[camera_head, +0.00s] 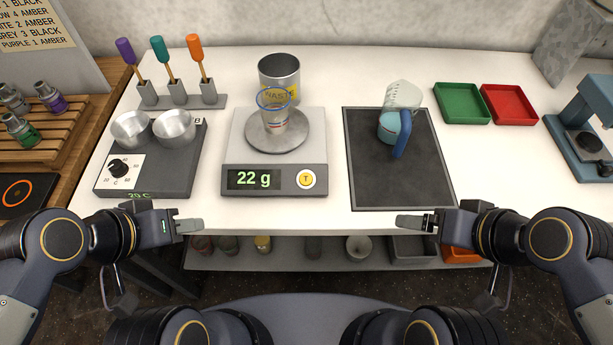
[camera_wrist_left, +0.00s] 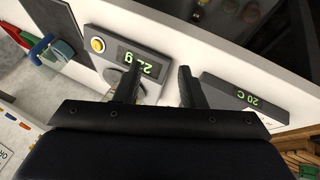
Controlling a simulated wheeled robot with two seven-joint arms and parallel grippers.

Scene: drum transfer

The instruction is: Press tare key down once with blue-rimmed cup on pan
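The blue-rimmed clear cup (camera_head: 274,115) stands upright on the round pan (camera_head: 292,137) of the scale (camera_head: 240,156). The scale's display (camera_head: 254,179) reads 22 g. The yellow tare key (camera_head: 306,179), marked T, is on the scale's front right; it also shows in the left wrist view (camera_wrist_left: 97,45). My left gripper (camera_head: 189,226) is in front of the table edge, left of the scale and apart from the key. Its two fingers stand apart and empty in the left wrist view (camera_wrist_left: 157,75). My right gripper (camera_head: 409,221) is right of the scale, seen edge-on, so its opening is hidden.
A metal WASTE can (camera_head: 280,72) stands behind the cup. A hotplate (camera_head: 147,180) with two metal bowls and a 20 C display is left of the scale. A dark mat (camera_head: 405,185) with a blue-handled jug (camera_head: 399,115) is to the right. Green (camera_head: 462,104) and red (camera_head: 509,105) trays lie behind.

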